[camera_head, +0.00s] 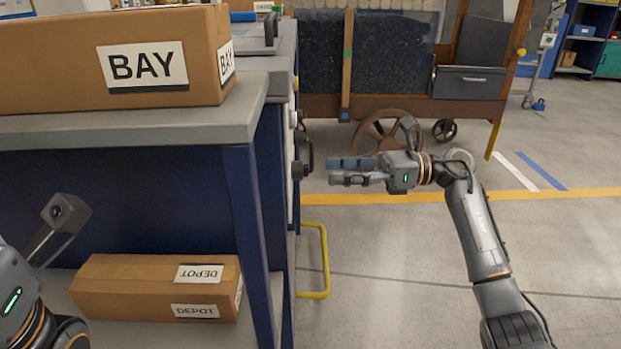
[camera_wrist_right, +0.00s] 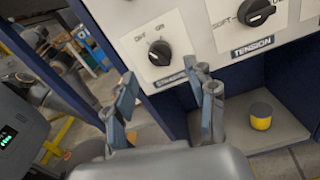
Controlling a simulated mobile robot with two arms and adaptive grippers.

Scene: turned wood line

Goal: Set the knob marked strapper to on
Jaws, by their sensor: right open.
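In the right wrist view a black knob (camera_wrist_right: 160,52) sits on a white plate with small off and on markings above it. The name plate (camera_wrist_right: 172,80) under it is partly hidden by a finger, so only part of its word reads. I cannot tell which marking the knob points at. My right gripper (camera_wrist_right: 165,98) is open and empty, its two fingers apart, below and in front of this plate. In the head view my right gripper (camera_head: 338,171) is beside the cabinet's knob side, apart from the knobs (camera_head: 299,169).
A second knob (camera_wrist_right: 257,13), labelled tension, is to the right. A yellow can with a dark top (camera_wrist_right: 261,118) stands on the shelf below. A BAY box (camera_head: 195,60) lies on the counter; a DEPOT box (camera_head: 130,290) lies underneath. A yellow rail (camera_head: 325,262) sticks out low.

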